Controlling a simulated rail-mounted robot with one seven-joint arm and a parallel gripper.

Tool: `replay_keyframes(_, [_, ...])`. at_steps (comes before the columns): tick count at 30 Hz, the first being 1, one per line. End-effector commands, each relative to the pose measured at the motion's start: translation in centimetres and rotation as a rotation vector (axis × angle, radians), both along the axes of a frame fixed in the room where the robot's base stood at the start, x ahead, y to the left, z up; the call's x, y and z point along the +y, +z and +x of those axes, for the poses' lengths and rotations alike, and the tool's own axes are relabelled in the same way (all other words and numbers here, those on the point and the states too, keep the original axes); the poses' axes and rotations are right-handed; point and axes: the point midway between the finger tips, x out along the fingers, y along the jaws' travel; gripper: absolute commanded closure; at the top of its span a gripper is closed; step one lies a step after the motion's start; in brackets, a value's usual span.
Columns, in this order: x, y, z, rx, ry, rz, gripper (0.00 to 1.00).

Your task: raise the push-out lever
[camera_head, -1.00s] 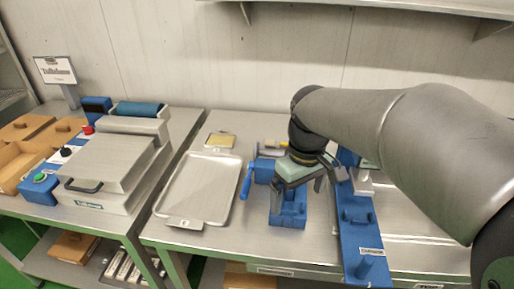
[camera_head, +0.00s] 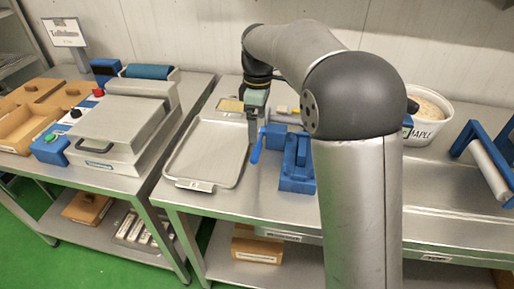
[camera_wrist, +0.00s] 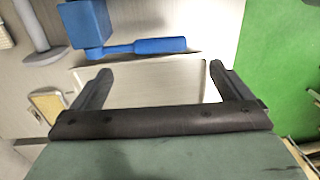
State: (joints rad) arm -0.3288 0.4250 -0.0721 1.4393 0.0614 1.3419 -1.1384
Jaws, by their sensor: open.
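The push-out lever (camera_head: 257,147) is a blue handle on the left side of the blue press-like device (camera_head: 297,165). It slants down toward the front in the head view. In the wrist view the lever (camera_wrist: 150,46) runs sideways from a blue block (camera_wrist: 88,22), just beyond my fingertips. My gripper (camera_head: 252,132) points down beside the lever, at the tray's right edge. In the wrist view my gripper (camera_wrist: 160,72) is open, with nothing held between the fingers. Contact between a finger and the lever cannot be told.
A metal tray (camera_head: 185,183) lies left of the lever. A machine with a grey lid (camera_head: 118,120) stands on the left table. A white tub marked MAPLE (camera_head: 430,115) and a blue frame with a roller (camera_head: 490,165) are at right. My arm hides part of the table.

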Motion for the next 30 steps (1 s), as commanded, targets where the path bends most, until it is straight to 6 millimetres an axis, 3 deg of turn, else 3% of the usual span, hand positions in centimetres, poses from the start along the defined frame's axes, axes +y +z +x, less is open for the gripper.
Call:
replay_keyframes(6, [0.0, -4.9, -0.4, 0.004, -0.002, 0.000, 0.02])
replay_keyframes(12, [0.1, -8.0, -0.6, 0.003, -0.002, -0.002, 0.02])
replay_keyframes(18, [0.1, -9.3, -0.7, 0.000, -0.002, 0.000, 0.02])
replay_keyframes(26, [0.1, -9.5, -0.7, -0.001, -0.002, 0.001, 0.02])
replay_keyframes(30, [0.1, -9.4, -0.6, -0.001, -0.002, 0.001, 0.35])
